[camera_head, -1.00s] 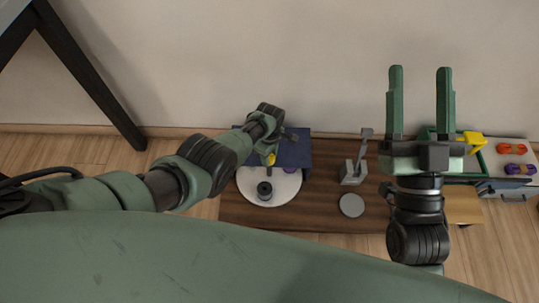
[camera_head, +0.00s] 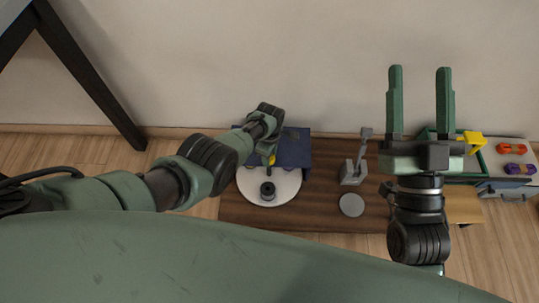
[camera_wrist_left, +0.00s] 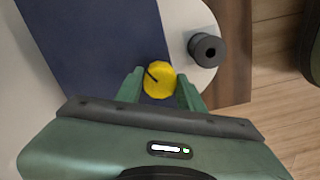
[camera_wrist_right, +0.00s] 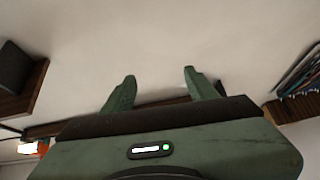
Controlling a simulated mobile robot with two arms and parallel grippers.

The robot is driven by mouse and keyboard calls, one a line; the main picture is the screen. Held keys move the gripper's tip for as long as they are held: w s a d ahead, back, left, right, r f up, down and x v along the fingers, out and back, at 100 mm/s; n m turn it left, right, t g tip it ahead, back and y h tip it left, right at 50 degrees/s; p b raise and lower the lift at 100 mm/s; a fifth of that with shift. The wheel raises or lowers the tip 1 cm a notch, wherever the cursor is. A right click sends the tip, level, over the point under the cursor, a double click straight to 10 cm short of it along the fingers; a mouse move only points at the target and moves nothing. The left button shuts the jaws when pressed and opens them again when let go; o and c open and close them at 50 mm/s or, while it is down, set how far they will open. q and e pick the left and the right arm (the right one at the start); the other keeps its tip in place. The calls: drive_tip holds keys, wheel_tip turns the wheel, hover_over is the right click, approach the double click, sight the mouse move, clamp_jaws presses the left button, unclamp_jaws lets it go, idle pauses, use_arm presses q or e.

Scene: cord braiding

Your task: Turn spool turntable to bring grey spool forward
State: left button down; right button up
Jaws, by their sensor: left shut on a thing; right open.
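The round white turntable (camera_head: 250,192) sits on the brown wooden table, partly under a dark blue cover (camera_head: 293,150). A dark grey spool (camera_head: 267,189) stands upright on its exposed front part. The spool also shows in the left wrist view (camera_wrist_left: 207,50). My left gripper (camera_wrist_left: 160,82) is shut on a yellow round knob (camera_wrist_left: 158,79) with a black mark, at the cover's front edge. The arm hides part of the turntable and cover in the head view. My right gripper (camera_head: 420,105) is open and empty, held up at the right.
A grey stand with an upright lever (camera_head: 355,170) and a grey disc (camera_head: 351,205) are right of the turntable. Further right are a green-edged tray (camera_head: 478,160), a yellow bracket (camera_head: 474,141), and orange (camera_head: 511,149) and purple (camera_head: 520,169) pieces.

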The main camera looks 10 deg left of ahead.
use_arm(q)
drive_tip(key=c, duration=1)
unclamp_jaws()
drive_tip(key=shift+w+a+r, duration=0.1)
drive_tip(key=shift+w+a, duration=0.05)
drive_tip(key=shift+a, duration=0.05)
drive_tip(key=shift+o, duration=0.6)
drive_tip(key=shift+d, duration=0.1)
